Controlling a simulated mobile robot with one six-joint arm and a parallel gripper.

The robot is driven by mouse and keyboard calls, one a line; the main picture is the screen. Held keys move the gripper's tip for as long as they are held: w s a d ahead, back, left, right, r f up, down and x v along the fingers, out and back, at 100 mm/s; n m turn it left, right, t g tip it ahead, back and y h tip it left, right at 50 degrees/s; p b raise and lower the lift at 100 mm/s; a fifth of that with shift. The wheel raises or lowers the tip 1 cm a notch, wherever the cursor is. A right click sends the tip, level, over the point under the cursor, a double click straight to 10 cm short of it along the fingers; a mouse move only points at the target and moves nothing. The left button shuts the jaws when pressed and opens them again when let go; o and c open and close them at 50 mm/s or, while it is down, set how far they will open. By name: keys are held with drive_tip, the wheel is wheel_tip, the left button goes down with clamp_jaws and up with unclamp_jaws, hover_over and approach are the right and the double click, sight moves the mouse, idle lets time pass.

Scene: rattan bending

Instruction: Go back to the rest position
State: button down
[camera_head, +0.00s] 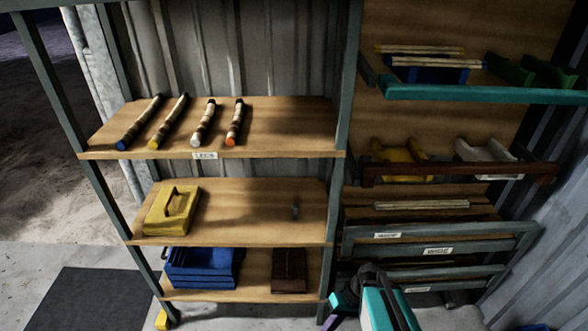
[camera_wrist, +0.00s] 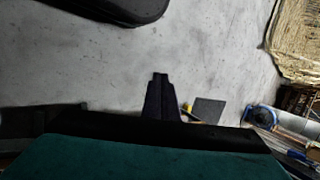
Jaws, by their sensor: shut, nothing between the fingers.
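My gripper (camera_wrist: 160,76) shows in the wrist view as a dark, narrow shape at the lower middle, its fingers together and empty. Bare grey concrete floor (camera_wrist: 150,50) lies beyond the fingertips, and nothing touches them. In the head view my teal and black arm is at the bottom, right of centre, in front of the lower right shelves. The fingers cannot be made out there.
A shelf rack (camera_head: 215,155) holds several rods with coloured ends, a yellow box (camera_head: 170,212), a blue crate (camera_head: 203,272) and a dark brown box (camera_head: 289,272). The teal-edged shelf (camera_head: 470,94) is at the right. A dark mat (camera_head: 85,299) lies on open floor.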

drive_tip(key=s+f+g+h, duration=0.25)
drive_tip(key=s+f, duration=0.55)
drive_tip(key=s, duration=0.5)
drive_tip(key=s+d+f+m+h, duration=0.1)
drive_tip(key=d+f+m+h, duration=0.1)
drive_tip(key=d, duration=0.4)
drive_tip(key=shift+s+d+h, duration=0.15)
drive_tip(key=shift+d+h, duration=0.1)
drive_tip(key=shift+h, duration=0.4)
